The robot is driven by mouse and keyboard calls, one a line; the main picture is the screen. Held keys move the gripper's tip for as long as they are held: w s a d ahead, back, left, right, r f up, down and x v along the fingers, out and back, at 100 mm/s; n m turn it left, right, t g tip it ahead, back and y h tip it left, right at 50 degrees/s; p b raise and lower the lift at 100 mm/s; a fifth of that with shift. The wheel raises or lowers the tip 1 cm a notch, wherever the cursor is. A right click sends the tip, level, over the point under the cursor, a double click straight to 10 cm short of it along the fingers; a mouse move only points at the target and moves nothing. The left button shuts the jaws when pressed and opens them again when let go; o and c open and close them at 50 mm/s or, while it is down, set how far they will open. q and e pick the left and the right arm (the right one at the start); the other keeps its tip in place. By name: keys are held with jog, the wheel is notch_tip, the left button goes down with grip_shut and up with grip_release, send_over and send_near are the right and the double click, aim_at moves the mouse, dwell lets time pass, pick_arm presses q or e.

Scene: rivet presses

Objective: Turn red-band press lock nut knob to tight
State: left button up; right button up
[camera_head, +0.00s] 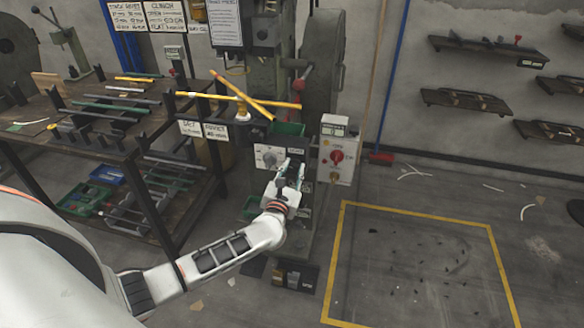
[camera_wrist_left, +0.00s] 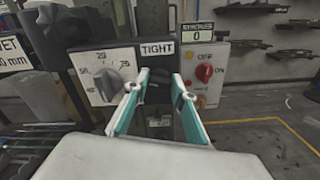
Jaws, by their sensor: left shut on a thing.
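The press (camera_head: 286,70) stands at the back centre in the head view, with a red-knobbed lever (camera_head: 297,86) on it; I cannot make out a red band. My left gripper (camera_head: 291,170) reaches its front. In the left wrist view, the gripper (camera_wrist_left: 160,80) has its two teal-and-white fingers on either side of a dark knob (camera_wrist_left: 158,92), just below the TIGHT label (camera_wrist_left: 157,49), and is shut on it. The fingers hide part of the knob, and its pointer cannot be read. My right gripper is not in view.
A grey dial knob (camera_wrist_left: 107,84) with a numbered scale sits left of the fingers. A control box (camera_head: 338,150) with a red switch (camera_head: 337,156) is on the right. A work table (camera_head: 62,135) stands left. The yellow-outlined floor (camera_head: 420,255) is mostly clear.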

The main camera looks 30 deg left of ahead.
pick_arm(q)
jog(key=m, duration=0.1)
jog(key=m+p, duration=0.1)
jog(key=shift+r+m+p, duration=0.25)
jog(key=shift+m+p, duration=0.05)
jog(key=shift+m, duration=0.1)
jog(key=m+p, duration=0.1)
jog(key=m, duration=0.1)
jog(key=shift+d+m, duration=0.1)
jog(key=shift+m, duration=0.3)
jog(key=m+p, duration=0.2)
jog(key=shift+f+m, duration=0.1)
jog(key=shift+m, duration=0.2)
jog(key=m+p, duration=0.1)
jog(key=m, duration=0.2)
jog(key=shift+d+f+p, duration=0.1)
jog(key=shift+p, duration=0.2)
jog(key=shift+f+m+p, duration=0.1)
jog(key=shift+m+p, duration=0.3)
jog(key=shift+m, duration=1.3)
jog(key=shift+f, duration=0.1)
